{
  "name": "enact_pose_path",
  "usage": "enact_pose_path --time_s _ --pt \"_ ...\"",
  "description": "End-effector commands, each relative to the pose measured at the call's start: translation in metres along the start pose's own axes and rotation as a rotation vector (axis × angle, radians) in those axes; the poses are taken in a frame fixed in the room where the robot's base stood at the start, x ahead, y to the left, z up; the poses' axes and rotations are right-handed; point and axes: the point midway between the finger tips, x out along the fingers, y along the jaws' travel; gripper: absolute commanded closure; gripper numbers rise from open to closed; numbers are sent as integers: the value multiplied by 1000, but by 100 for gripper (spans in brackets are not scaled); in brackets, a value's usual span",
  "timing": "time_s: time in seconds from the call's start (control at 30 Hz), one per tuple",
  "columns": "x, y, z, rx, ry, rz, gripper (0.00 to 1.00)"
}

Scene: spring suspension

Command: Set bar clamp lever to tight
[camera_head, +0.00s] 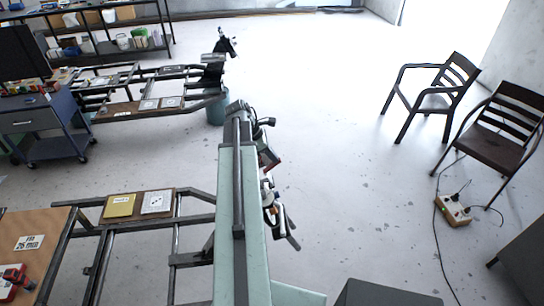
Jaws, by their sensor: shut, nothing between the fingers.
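A red and black tool (15,280) that looks like a clamp rests on the wooden board at the lower left, cut off by the left edge. It is too small to tell how any lever on it is set. A dark object like a clamp (222,46) stands at the far end of the back metal frame. I cannot tell which of these is the bar clamp. I cannot make out my gripper, so its place relative to them does not show.
A long teal beam (227,190) rises through the middle, with small tools or fittings at its right side. Metal frames (187,225) and a blue tool cart (45,120) stand left. Two dark chairs (505,135) and a power strip (453,210) are right. Clear floor lies between.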

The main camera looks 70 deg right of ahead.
Motion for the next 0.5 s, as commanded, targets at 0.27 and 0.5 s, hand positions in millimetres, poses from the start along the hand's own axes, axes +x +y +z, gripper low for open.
enact_pose_path --time_s 0.27,0.5 --pt "-8 0 -9 0 -1 1 100" --pt "-12 0 -12 0 -1 0 100"
